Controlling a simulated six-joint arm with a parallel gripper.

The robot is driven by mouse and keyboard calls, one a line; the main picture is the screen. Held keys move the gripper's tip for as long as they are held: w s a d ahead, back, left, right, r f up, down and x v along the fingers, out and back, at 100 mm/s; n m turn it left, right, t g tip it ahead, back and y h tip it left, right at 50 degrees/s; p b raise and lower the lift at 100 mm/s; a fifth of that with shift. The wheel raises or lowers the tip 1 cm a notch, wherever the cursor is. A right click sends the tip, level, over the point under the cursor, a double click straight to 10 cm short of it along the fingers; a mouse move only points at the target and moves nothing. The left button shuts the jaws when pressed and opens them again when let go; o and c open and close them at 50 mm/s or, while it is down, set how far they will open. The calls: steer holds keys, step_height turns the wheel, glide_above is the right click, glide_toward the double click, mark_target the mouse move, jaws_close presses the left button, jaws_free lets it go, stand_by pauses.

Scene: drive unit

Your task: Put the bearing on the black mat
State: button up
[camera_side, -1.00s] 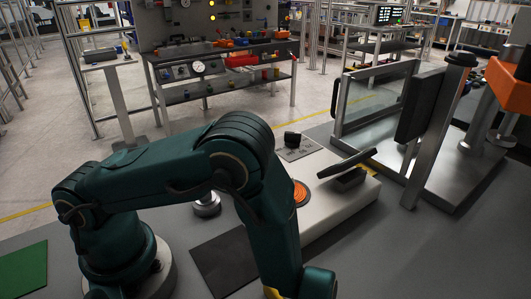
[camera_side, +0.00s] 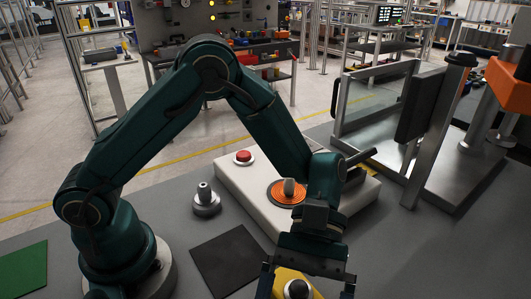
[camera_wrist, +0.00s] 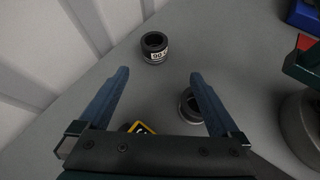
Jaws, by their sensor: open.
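The black mat (camera_side: 238,262) lies bare on the grey bench, left of my gripper in the side view. My gripper (camera_side: 306,288) is open, pointing down near the bottom edge; it also shows in the wrist view (camera_wrist: 159,73), with nothing between its fingers. A small metallic ring (camera_wrist: 187,108), which looks like the bearing, stands on the bench, partly behind the right finger. A dark round part (camera_side: 297,288) shows between the fingers in the side view; I cannot tell whether it is the same thing.
A yellow piece (camera_side: 283,279) lies under the gripper. The white base (camera_side: 245,195) with an orange disc (camera_side: 283,193) and a knobbed metal part (camera_side: 205,203) stand behind the mat. A green mat (camera_side: 22,268) lies left.

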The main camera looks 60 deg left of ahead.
steer(key=w+a+r+m+t+y, duration=0.1)
steer(key=a+r+m+t+y, duration=0.2)
steer(key=a+t, duration=0.4)
steer(key=w+a+r+m+t+y, duration=0.1)
steer(key=a+r+t, duration=0.4)
steer(key=a, duration=0.8)
steer(key=m+t+y, duration=0.1)
steer(key=t+y, duration=0.1)
steer(key=shift+a+m+y, duration=0.2)
steer(key=shift+m+y, duration=0.1)
steer(key=shift+m, duration=0.1)
steer(key=shift+a+r+t+y, duration=0.2)
steer(key=shift+a+t+y, duration=0.15)
steer(key=shift+a, duration=0.2)
